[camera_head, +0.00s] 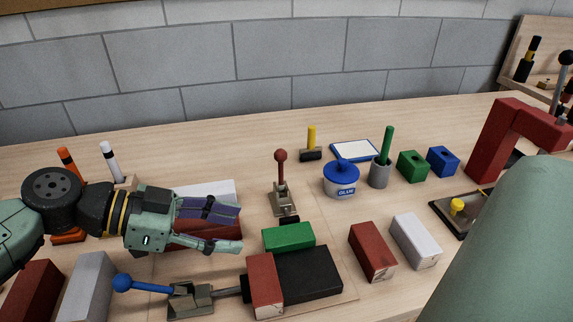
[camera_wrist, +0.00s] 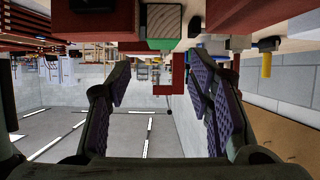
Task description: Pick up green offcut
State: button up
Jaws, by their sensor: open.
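The green offcut (camera_head: 288,236) is a plain green block. In the head view it lies at the middle of the bench, just behind a black block (camera_head: 310,275) and a red batten piece (camera_head: 265,284). A green patch, likely the same offcut, shows near the top of the wrist view (camera_wrist: 160,44), beside a bare wood end. My gripper (camera_head: 240,230) is left of the offcut, its fingers pointing right towards it with a gap between. The jaws are spread and empty in the wrist view (camera_wrist: 158,78).
A blue-handled clamp (camera_head: 190,296) stands front left and a red-knobbed clamp (camera_head: 282,195) behind the offcut. Red (camera_head: 371,250) and white (camera_head: 414,240) pieces lie to its right. A glue pot (camera_head: 341,180) and a green holed block (camera_head: 412,166) stand farther back.

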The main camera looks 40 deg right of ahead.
aim_at(286, 234)
jog(key=p+x, duration=0.1)
jog(key=x, duration=0.4)
jog(key=shift+d+r, duration=0.1)
jog(key=shift+r, duration=0.05)
jog(key=p+x, duration=0.1)
jog(key=x, duration=0.3)
jog(key=shift+d+p, duration=0.35)
jog(key=shift+c, duration=0.2)
jog(key=c, duration=0.9)
